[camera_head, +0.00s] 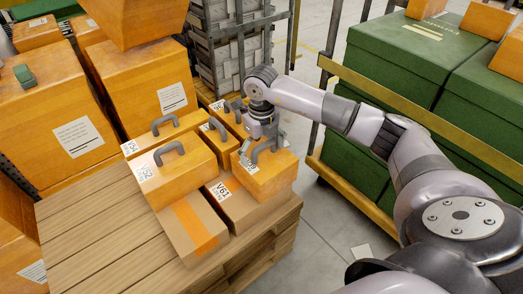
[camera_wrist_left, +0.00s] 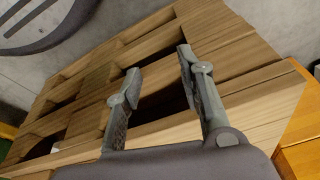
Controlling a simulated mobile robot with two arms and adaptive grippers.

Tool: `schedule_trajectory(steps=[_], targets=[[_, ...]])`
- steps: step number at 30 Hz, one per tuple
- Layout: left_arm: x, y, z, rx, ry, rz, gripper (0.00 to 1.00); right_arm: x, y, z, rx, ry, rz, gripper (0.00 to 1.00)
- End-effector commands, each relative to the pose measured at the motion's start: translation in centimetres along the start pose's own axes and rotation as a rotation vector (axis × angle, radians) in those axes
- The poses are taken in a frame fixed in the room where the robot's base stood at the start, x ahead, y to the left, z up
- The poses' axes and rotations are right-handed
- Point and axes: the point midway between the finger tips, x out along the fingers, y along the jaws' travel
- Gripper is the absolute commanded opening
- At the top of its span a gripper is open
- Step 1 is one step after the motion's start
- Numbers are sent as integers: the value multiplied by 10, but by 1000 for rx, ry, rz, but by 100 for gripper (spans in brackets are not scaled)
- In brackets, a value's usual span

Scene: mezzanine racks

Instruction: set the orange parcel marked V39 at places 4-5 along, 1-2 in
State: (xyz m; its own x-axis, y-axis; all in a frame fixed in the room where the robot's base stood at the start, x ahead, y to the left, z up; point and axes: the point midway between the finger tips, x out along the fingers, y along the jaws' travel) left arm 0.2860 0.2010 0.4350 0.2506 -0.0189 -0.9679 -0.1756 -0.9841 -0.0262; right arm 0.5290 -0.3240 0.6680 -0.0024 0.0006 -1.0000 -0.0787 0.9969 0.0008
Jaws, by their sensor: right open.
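An orange parcel (camera_head: 268,178) with a grey handle sits at the right end of the load on the wooden pallet (camera_head: 85,225). Its label is partly visible but too small to read, so I cannot confirm V39. It appears to rest on a brown carton marked V61 (camera_head: 238,208). My right gripper (camera_head: 262,146) is open, low over this parcel at its handle; I cannot tell whether it touches. My left gripper (camera_wrist_left: 158,62) is open and empty above bare pallet slats (camera_wrist_left: 240,60) in the left wrist view; it is outside the head view.
Other orange handled parcels (camera_head: 180,175) stand close on the left of it, with a striped brown carton (camera_head: 190,230) in front. Big orange boxes (camera_head: 75,120) fill the far left. Green crates (camera_head: 400,55) sit on a railed cart at right. The pallet's left front is bare.

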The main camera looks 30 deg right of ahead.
Motion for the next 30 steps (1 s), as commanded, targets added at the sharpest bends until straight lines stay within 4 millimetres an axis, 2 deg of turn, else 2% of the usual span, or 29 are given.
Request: schedule_trajectory(steps=[5,15,19,24,30], targets=[[2,0,1,0,1,0,35,-15,0,2,0,-8,1,94],[38,1,17,3,-24,2,35,-86,0,1,0,-6,-1,94],[47,2,22,4,-28,3,35,-107,0,1,-1,-5,0,94],[53,2,26,5,-32,4,35,-121,0,0,0,-3,0,94],[54,2,27,6,-32,4,35,-123,0,0,0,-1,0,94]])
